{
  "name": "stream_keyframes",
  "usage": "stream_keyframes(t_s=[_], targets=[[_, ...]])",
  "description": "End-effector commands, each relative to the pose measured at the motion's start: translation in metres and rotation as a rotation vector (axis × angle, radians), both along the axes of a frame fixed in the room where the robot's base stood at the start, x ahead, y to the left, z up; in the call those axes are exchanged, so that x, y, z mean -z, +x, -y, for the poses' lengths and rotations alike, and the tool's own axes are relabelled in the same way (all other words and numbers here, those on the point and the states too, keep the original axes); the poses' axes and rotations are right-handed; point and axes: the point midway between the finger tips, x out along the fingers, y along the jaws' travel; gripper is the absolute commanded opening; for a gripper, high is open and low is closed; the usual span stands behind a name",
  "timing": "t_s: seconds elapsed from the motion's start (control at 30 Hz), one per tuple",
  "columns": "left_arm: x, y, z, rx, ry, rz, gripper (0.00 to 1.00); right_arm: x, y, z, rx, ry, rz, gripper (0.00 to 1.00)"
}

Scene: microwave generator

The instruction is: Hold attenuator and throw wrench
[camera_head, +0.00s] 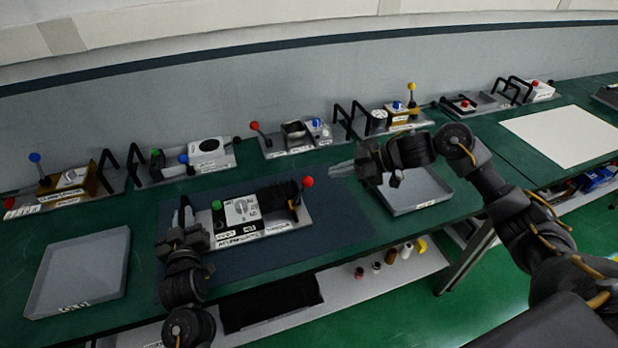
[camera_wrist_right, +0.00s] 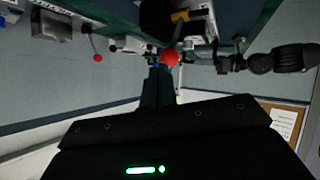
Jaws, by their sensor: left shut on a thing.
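The unit on the dark blue mat has a pale plate, a grey dial box (camera_head: 242,208) with a green button, a black block (camera_head: 277,195), and a lever with a red ball (camera_head: 307,182) at its right end. Its labels are too small to read, so I cannot tell which part is the attenuator. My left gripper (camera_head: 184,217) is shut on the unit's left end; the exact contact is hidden. My right gripper (camera_head: 340,170) is right of the red ball, apart from it, fingers together and empty. The red ball shows just beyond the fingers in the right wrist view (camera_wrist_right: 169,57).
Similar units with levers and black handles line the back of the green bench. A grey tray (camera_head: 80,272) lies at left and another tray (camera_head: 416,192) lies below my right arm. Bare blue mat (camera_head: 342,215) lies right of the unit. A shelf with small bottles runs below.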

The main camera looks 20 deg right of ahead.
Motion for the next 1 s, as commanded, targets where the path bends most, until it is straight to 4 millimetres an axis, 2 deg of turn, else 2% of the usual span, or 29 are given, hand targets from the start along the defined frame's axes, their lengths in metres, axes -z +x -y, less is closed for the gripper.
stream_keyframes(t_s=[0.03, 0.4, 1.0], targets=[[0.008, -0.001, 0.001, 0.002, 0.002, -0.017, 0.00, 0.006, 0.003, -0.006, -0.001, 0.002, -0.002, 0.00], [0.008, -0.001, 0.001, 0.002, 0.001, -0.017, 0.00, 0.033, 0.018, -0.029, 0.000, 0.000, 0.000, 0.00], [0.008, -0.001, 0.001, 0.003, 0.001, -0.017, 0.00, 0.037, 0.020, -0.033, -0.002, 0.000, 0.000, 0.00]])
